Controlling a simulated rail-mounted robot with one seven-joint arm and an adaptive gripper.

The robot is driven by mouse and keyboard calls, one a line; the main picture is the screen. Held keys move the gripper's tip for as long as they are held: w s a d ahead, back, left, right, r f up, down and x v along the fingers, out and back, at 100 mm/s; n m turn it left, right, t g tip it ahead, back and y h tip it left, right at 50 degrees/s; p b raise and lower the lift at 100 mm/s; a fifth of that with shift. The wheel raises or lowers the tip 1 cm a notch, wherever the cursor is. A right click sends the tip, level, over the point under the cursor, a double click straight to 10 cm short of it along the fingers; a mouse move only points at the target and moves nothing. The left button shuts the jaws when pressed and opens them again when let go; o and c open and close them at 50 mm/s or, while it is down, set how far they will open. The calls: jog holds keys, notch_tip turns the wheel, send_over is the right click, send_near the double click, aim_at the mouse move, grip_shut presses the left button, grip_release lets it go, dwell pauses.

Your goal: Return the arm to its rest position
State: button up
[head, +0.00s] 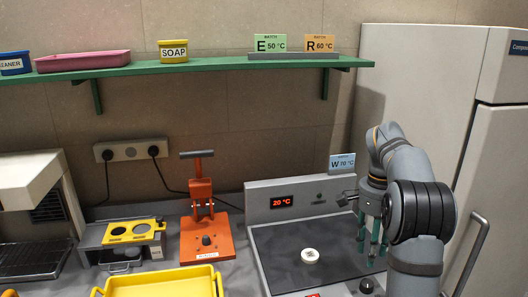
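My gripper (369,250) hangs at the end of my grey arm in the right part of the head view. It points down over the right side of the dark plate (285,275) of a grey heating unit. Its greenish fingers stand apart, and I see nothing between them. My arm bends up and over in front of the white cabinet. A small white round piece (310,256) lies on the plate, left of the gripper and apart from it.
The unit's display (283,203) reads 20 °C. An orange press (206,225), a yellow tray (160,284) and a yellow-topped grey fixture (130,240) stand to the left. A green shelf (210,67) runs above. A white cabinet (415,90) stands behind my arm.

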aim_at(367, 283)
jog(key=f, duration=1)
jog(key=shift+s+d+f, duration=0.2)
jog(key=shift+d+f, duration=0.05)
jog(key=shift+f, duration=0.1)
